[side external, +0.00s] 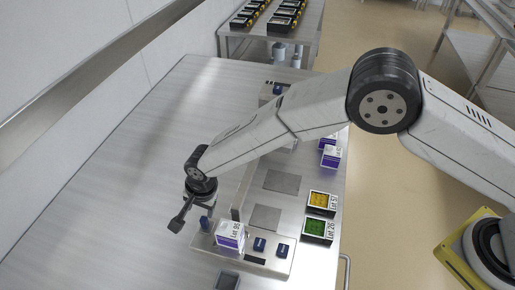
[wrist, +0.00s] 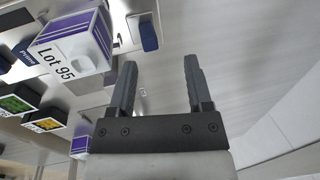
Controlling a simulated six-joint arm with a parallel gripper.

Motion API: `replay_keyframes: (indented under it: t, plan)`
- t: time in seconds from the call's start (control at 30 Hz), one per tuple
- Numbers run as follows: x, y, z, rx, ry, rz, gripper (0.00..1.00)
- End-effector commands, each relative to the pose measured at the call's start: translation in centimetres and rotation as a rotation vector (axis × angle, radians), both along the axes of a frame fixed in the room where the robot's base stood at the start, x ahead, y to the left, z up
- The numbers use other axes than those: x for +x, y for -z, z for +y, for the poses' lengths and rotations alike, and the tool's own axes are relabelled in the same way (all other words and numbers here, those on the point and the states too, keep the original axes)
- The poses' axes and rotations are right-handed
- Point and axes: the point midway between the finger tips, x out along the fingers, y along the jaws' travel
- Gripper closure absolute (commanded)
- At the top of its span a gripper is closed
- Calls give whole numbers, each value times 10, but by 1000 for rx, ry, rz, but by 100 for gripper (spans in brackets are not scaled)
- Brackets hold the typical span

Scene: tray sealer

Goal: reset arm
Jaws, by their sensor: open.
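My gripper (side external: 178,224) hangs over the bare left part of the steel table, left of the sealer's front plate (side external: 270,265). In the wrist view its two dark fingers (wrist: 158,84) stand wide apart with nothing between them. A white and purple carton marked Lot 95 (side external: 230,235) stands on the front plate, to the right of my gripper and apart from it. The carton also shows in the wrist view (wrist: 75,45), left of the fingers. A blue part (wrist: 148,36) is beside it, and blue parts (side external: 259,244) also sit to its right.
A yellow-filled tray (side external: 322,200) and a green-filled tray (side external: 318,229) sit at the table's right edge. Another purple and white carton (side external: 330,156) stands behind them. A rear table (side external: 236,42) holds several dark trays. The left of the steel table (side external: 110,185) is clear.

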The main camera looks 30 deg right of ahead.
Motion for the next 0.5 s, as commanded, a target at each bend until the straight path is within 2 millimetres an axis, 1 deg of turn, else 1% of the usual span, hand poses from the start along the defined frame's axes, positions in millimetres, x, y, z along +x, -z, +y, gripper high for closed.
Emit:
replay_keyframes:
  t: [0.37, 0.5]
  plan:
    - [0, -3, 0, 1, 0, -1, 35]
    - [3, -7, -7, -2, -10, -5, 35]
